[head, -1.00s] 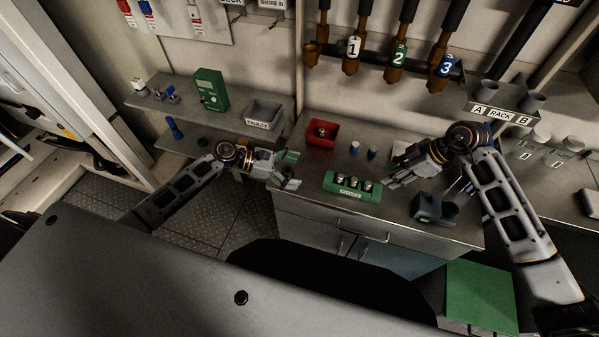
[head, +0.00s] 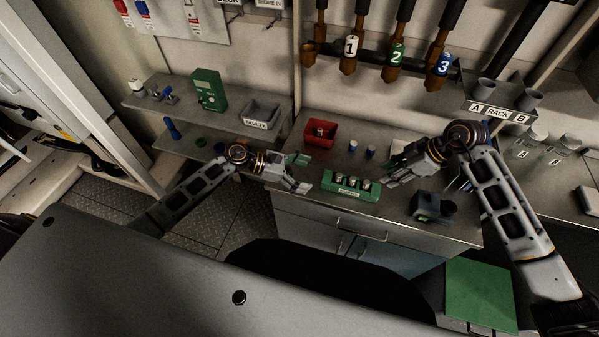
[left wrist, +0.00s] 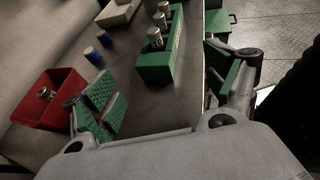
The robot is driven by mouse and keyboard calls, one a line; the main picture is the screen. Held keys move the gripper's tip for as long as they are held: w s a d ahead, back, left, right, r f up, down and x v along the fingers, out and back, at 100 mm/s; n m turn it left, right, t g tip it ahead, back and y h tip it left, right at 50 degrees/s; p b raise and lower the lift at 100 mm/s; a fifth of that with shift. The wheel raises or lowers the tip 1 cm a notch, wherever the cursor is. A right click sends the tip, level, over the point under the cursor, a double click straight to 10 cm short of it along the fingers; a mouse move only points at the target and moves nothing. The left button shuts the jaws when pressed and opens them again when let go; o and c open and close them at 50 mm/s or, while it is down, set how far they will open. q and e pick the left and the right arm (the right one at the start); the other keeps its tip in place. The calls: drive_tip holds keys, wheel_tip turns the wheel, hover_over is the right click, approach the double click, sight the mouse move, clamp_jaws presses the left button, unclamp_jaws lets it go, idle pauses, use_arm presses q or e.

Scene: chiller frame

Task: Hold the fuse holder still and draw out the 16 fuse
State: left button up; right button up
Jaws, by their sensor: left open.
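The green fuse holder (head: 347,193) stands near the front edge of the metal counter, with 3 pale metal-capped fuses (head: 351,183) upright in it. In the left wrist view the holder (left wrist: 157,68) lies ahead, beyond my left fingertips, with its fuses (left wrist: 155,38) in a row. The fuse markings are too small to read, so I cannot tell which is the 16. My left gripper (head: 302,173) is open and empty, just left of the holder and apart from it. My right gripper (head: 392,172) is just right of the holder; its finger opening is unclear.
A red bin (head: 309,138) holding a fuse stands behind left. Two blue-and-white fuses (head: 353,146) (head: 370,151) stand behind the holder. A dark block (head: 428,209) sits on the counter at the right. A grey FAULTY tray (head: 262,113) is on the left shelf.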

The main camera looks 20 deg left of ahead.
sight(329, 180)
use_arm(q)
drive_tip(key=shift+x, duration=5.85)
drive_tip(key=shift+c, duration=0.2)
drive_tip(key=c, duration=1.3)
drive_tip(key=o, duration=1.2)
drive_tip(key=shift+a, duration=0.15)
drive_tip(key=shift+v, duration=5.9)
drive_tip(key=shift+r, duration=0.1)
